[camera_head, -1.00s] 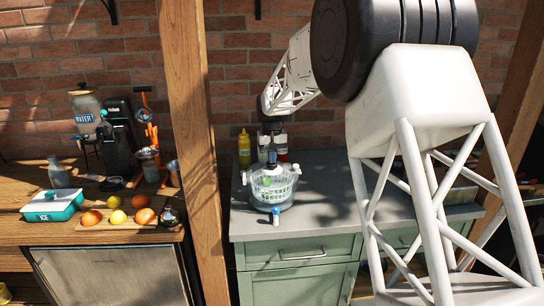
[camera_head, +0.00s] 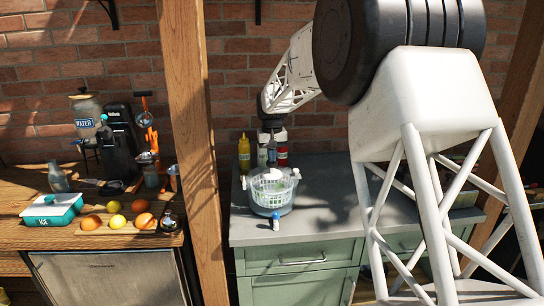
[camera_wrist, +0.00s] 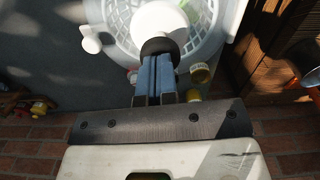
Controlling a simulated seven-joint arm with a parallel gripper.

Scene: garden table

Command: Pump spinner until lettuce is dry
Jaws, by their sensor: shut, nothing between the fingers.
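The salad spinner (camera_head: 272,196) stands on the grey counter, a clear bowl with a white basket and traces of green inside. Its white pump knob (camera_head: 275,174) shows at the top centre of the lid; in the wrist view the knob (camera_wrist: 158,20) is just beyond my fingertips. My gripper (camera_head: 272,162) is above the spinner, pointing down. In the wrist view its blue fingers (camera_wrist: 157,72) are together and empty, their dark tips overlapping the knob's edge. I cannot tell whether the tips touch the knob. How wet the lettuce is cannot be seen.
A small blue-and-white shaker (camera_head: 276,221) stands in front of the spinner. A yellow bottle (camera_head: 244,153) and other bottles stand behind it. A wooden post (camera_head: 190,130) rises to the left. Counter to the spinner's right is mostly clear.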

